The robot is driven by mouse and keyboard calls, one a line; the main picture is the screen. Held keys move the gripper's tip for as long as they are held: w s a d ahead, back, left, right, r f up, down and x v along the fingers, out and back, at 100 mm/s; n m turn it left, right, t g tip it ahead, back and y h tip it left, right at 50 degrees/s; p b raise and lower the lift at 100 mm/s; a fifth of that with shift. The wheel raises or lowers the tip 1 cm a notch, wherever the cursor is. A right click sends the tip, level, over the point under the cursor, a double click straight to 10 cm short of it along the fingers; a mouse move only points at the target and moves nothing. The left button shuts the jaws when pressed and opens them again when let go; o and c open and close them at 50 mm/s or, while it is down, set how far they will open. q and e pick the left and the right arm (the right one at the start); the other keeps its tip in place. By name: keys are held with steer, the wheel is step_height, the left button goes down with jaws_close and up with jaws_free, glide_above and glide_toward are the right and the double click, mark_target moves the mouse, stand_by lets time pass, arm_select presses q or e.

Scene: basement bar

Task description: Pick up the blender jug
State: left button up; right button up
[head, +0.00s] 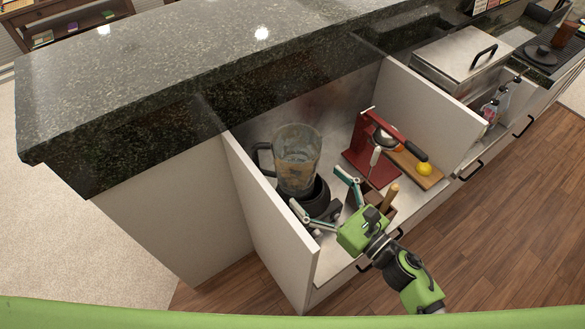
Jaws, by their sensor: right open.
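The blender jug (298,160) is clear with a dark handle on its left side. It stands upright on its black base (316,195) in the recessed steel bay of the bar counter. My right gripper (318,196) comes in from the lower right, its two teal-tipped fingers spread apart. The fingers are in front of the base, below the jug, and the gripper looks empty. I cannot tell whether a finger touches the base. My left gripper is not in view.
A red citrus press (372,150) stands right of the jug, beside a wooden board (418,170) with a lemon (424,169). White side panels (268,215) bound the bay at left and right. A dark stone counter (190,80) rises behind.

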mark_target(310, 181)
steer(key=x, duration=0.3)
steer(key=shift+w+a, duration=0.1)
steer(key=x, duration=0.1)
steer(key=p+x, duration=0.1)
steer(key=x, duration=0.1)
steer(key=p+x, duration=0.1)
steer(key=shift+w+a+f, duration=0.25)
steer(key=shift+w, duration=0.05)
steer(key=shift+w+a+f, duration=0.1)
steer(key=shift+w+a, duration=0.1)
steer(key=c, duration=1.4)
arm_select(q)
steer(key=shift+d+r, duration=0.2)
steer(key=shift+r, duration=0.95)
arm_select(e)
steer(key=c, duration=0.3)
